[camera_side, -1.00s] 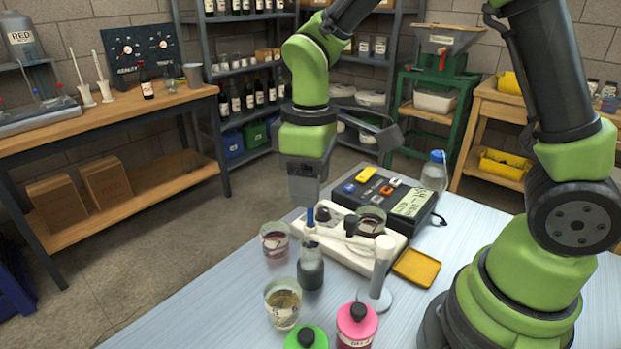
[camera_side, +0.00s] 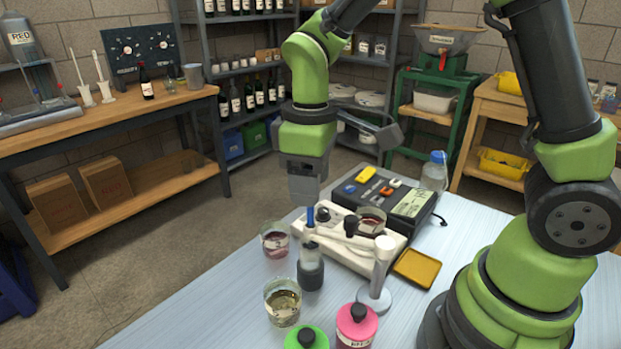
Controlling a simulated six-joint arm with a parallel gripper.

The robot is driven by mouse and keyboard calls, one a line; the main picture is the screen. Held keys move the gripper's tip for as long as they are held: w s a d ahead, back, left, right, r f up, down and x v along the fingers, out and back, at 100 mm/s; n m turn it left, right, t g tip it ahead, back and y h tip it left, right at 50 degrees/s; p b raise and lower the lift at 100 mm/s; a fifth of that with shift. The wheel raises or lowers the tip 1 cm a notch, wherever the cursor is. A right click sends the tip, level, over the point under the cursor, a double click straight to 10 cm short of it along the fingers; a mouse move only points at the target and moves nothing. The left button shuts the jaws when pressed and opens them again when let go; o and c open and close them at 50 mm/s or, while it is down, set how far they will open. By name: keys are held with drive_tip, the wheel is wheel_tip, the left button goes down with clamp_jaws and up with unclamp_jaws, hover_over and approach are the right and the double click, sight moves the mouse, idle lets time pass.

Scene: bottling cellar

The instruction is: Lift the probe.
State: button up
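A slim probe with a blue top (camera_side: 310,217) stands upright, with a dark collar below it. It lines up with the neck of a small glass bottle (camera_side: 311,268) with a dark lower part. I cannot tell whether its lower end is inside that bottle. My gripper (camera_side: 305,198) points down just above the blue top. Its fingers show as one grey block, so I cannot see a gap between them or whether they touch the probe.
A white instrument (camera_side: 372,259) with a beaker (camera_side: 371,219) is close behind. Beakers stand left (camera_side: 275,240) and in front (camera_side: 283,302). A white-topped stand (camera_side: 382,270), pink-capped bottle (camera_side: 357,326), green-capped bottle (camera_side: 307,338) and yellow tray (camera_side: 417,268) are nearby. The table's left front is clear.

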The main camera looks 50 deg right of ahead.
wheel_tip(320, 180, up, 10)
idle(0.7)
